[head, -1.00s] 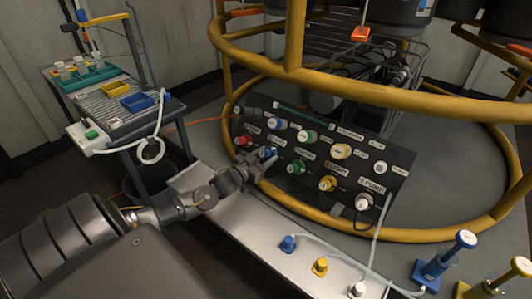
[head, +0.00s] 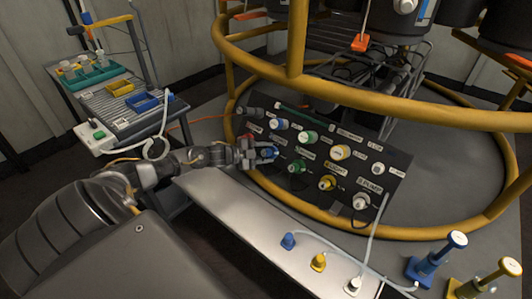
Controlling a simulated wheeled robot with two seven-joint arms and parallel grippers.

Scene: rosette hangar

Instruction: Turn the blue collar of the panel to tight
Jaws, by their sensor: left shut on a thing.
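My left gripper (head: 267,153) comes in from the left and is shut on the blue collar (head: 270,153) in the lower row, at the panel's left side. The fingers hide part of this collar, and its mark cannot be read. Another blue connector (head: 279,124) with a white cap sits just above, apart from the fingers. My right gripper is not in view.
A yellow rail (head: 390,95) crosses above the panel. A pale bench (head: 240,215) with loose blue, yellow and white plugs lies in front. A cart (head: 125,105) with trays stands at left.

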